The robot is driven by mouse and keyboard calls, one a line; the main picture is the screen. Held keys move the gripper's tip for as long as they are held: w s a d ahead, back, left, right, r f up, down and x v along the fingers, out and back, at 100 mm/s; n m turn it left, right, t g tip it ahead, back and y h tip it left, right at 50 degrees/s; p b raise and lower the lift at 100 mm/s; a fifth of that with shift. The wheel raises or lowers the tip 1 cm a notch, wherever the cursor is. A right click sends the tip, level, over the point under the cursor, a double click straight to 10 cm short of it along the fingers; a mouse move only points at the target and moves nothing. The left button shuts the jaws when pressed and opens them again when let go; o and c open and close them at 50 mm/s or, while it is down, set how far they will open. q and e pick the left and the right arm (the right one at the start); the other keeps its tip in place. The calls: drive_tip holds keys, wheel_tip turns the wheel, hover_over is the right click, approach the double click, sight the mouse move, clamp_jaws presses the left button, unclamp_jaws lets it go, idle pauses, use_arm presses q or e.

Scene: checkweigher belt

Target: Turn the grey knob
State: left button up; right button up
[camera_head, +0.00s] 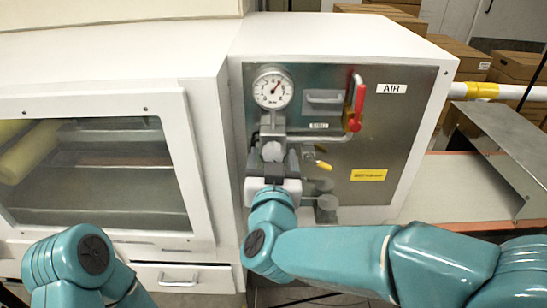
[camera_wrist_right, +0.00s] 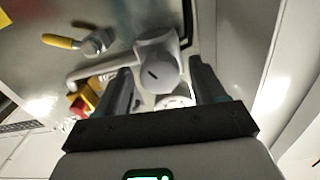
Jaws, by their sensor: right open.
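The grey knob (camera_head: 272,151) sits below the gauge on the metal front panel. In the right wrist view the knob (camera_wrist_right: 161,74) is a round grey cap with a dark line on its face. My right gripper (camera_head: 272,172) is in front of the panel at the knob, its fingers mostly hidden in the head view. In the right wrist view the right gripper (camera_wrist_right: 160,66) is open, one finger on each side of the knob. I cannot tell whether the fingers touch it. My left gripper is out of view; only teal left arm links show at lower left.
Near the knob are a pressure gauge (camera_head: 273,89), a red lever (camera_head: 357,107), a small yellow-handled valve (camera_head: 323,165) and a yellow label (camera_head: 369,175). A windowed white door (camera_head: 184,150) is to the left. A belt (camera_head: 455,190) lies to the right.

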drive_tip(key=c, duration=1)
drive_tip(key=shift+f+m+b, duration=0.15)
drive_tip(key=shift+m+b, duration=0.35)
drive_tip(key=shift+b, duration=0.25)
drive_tip(key=shift+c, duration=0.2)
drive_tip(key=m+b, duration=0.6)
drive_tip(key=shift+m, duration=0.3)
drive_tip(key=shift+m+b, duration=0.3)
drive_tip(key=shift+m, duration=0.2)
drive_tip(key=shift+r, duration=0.2)
drive_tip(key=o, duration=1)
drive_tip(key=shift+o, duration=0.2)
